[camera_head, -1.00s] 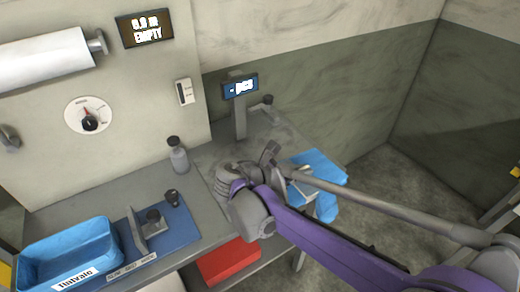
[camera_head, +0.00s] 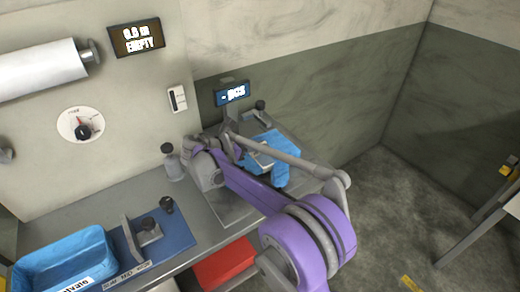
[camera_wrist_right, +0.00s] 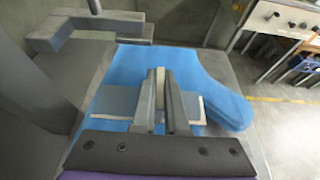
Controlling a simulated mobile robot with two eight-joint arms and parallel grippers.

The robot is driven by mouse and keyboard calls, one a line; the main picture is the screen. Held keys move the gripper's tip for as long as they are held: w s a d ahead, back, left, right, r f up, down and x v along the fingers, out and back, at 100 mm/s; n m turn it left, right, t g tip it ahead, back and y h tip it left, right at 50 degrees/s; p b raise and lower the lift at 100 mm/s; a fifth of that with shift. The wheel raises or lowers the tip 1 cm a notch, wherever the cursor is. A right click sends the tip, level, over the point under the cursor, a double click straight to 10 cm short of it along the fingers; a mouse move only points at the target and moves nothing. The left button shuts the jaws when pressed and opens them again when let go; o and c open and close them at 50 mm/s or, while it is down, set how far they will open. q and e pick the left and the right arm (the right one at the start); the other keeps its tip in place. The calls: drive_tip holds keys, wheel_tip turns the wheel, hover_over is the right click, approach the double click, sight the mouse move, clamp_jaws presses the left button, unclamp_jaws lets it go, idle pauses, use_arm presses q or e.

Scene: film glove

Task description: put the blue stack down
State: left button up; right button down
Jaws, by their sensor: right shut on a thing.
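The blue stack (camera_head: 286,163) of thin film lies at the right end of the grey bench, beside the post of a small display. In the right wrist view the stack (camera_wrist_right: 215,92) spreads flat around my fingers, with a rounded lobe to the right. My right gripper (camera_wrist_right: 157,85) is shut on the stack, with a pale strip between its fingers. In the head view my right arm hides part of the stack. I cannot tell whether the stack rests fully on the surface beneath it. My left gripper is not in view.
A grey bracket (camera_wrist_right: 88,38) stands close to the stack. The display (camera_head: 232,94) reads "pcs". A bottle (camera_head: 174,163), a blue mat (camera_head: 178,232) with a small fixture and a blue bin (camera_head: 62,258) are on the bench. A red bin (camera_head: 224,263) sits below.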

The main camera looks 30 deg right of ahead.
drive_tip(key=shift+f, duration=0.85)
drive_tip(key=shift+f, duration=0.1)
drive_tip(key=c, duration=0.9)
unclamp_jaws()
drive_tip(key=shift+c, duration=0.2)
drive_tip(key=shift+a+r, duration=0.2)
drive_tip(key=v, duration=1.1)
drive_tip(key=shift+s+a+r, duration=0.1)
drive_tip(key=shift+a+r, duration=0.05)
drive_tip(key=shift+a, duration=0.1)
